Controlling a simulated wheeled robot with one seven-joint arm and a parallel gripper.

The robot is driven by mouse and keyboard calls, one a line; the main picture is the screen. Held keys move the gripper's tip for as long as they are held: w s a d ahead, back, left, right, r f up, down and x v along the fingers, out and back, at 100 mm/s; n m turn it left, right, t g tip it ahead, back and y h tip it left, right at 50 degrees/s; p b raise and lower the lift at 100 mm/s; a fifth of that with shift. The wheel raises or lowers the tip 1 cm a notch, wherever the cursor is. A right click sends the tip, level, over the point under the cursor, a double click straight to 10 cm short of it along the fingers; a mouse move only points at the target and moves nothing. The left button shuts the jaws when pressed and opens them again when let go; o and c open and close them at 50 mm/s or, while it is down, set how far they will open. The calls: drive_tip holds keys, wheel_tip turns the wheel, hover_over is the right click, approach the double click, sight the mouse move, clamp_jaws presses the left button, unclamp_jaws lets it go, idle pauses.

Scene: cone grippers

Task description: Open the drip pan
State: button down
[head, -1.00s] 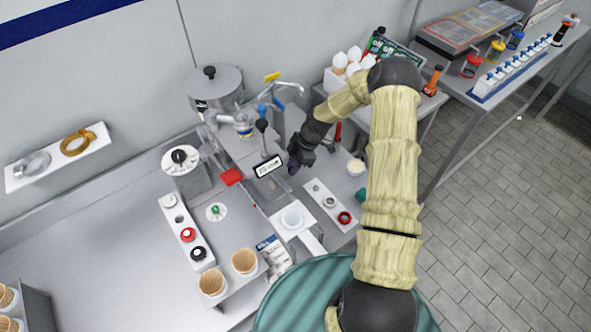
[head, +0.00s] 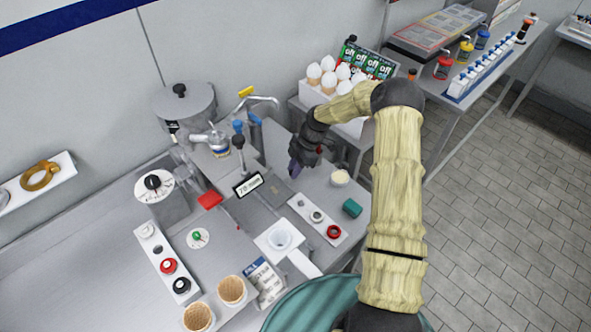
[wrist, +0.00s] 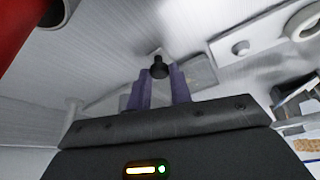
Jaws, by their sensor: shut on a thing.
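The metal machine with a small display (head: 248,185) stands left of my gripper (head: 294,168) in the head view. My gripper points down beside it, a little above the counter, its purple fingers partly hidden by the wrist. In the wrist view my gripper (wrist: 158,80) has its two purple fingers on either side of a small black knob (wrist: 159,67), shut on it. A flat grey metal piece (wrist: 201,76) shows behind the knob. I cannot make out the drip pan's full outline, nor how far out it is.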

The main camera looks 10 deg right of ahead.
drive_tip(key=shift+w+a+r, duration=0.1)
drive_tip(key=c, duration=1.3)
unclamp_jaws()
drive_tip(key=b+v, duration=0.3)
drive_tip(key=v, duration=1.4)
drive_tip(key=shift+r+b, duration=0.2)
drive_tip(key=shift+b, duration=0.1)
